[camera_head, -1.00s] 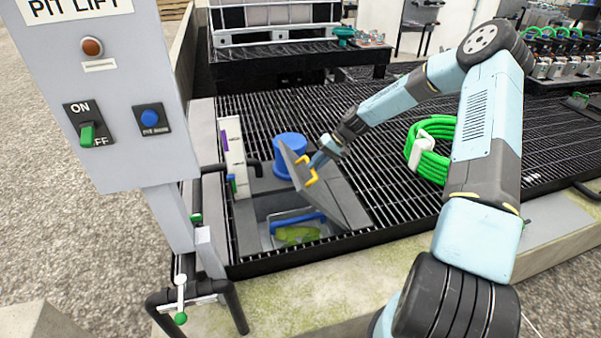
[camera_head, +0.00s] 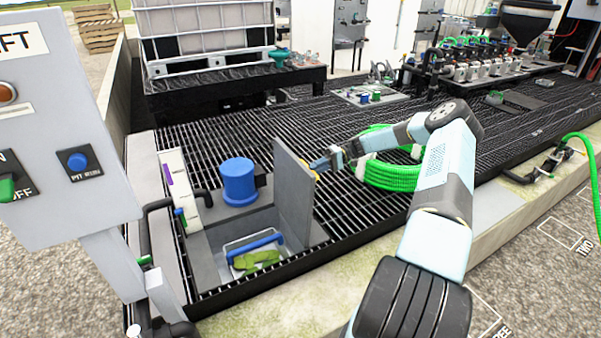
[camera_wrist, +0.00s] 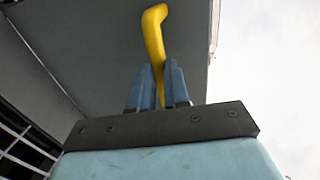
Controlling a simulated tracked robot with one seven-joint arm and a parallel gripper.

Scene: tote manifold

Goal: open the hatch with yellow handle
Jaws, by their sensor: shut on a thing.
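The grey hatch (camera_head: 293,190) stands about upright at the right edge of its pit opening in the head view. Its yellow handle (camera_head: 312,170) is on the side facing my arm and is mostly hidden there by my gripper (camera_head: 322,164). In the wrist view the yellow handle (camera_wrist: 154,45) runs down between the two blue fingers of my gripper (camera_wrist: 160,85), which is shut on it. The hatch's grey underside or face (camera_wrist: 100,40) fills much of that view.
The open pit holds a basket with a blue handle (camera_head: 255,242) and a green item (camera_head: 257,259). A blue cylinder (camera_head: 238,182) stands behind the opening. A green hose coil (camera_head: 390,175) lies behind my arm. The control post (camera_head: 60,130) stands at the left.

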